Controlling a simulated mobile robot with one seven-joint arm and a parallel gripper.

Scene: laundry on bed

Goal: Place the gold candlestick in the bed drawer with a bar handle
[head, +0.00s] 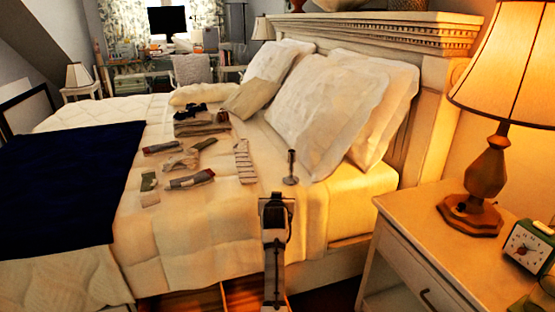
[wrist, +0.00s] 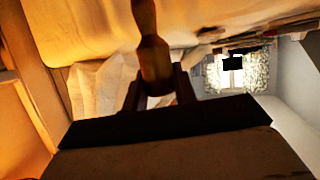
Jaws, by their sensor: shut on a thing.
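The candlestick (head: 291,167) looks dark grey in the head view, upright with its round base down, in front of the pillows at the bed's near side. In the wrist view the candlestick (wrist: 152,50) is a dark brown turned shaft between the fingers. My gripper (head: 278,200) is shut on it above the near edge of the bed; the fingers also show in the wrist view (wrist: 157,88). Open wooden drawer space (head: 243,293) shows under the bed at the bottom of the head view, partly hidden by my arm. I see no bar handle on it.
Folded and rolled clothes (head: 190,180) lie on the bed (head: 215,240), with a dark blue blanket (head: 70,185) at left. A nightstand (head: 400,210) with a lit lamp (head: 488,175) and a clock (head: 530,246) stands close on the right.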

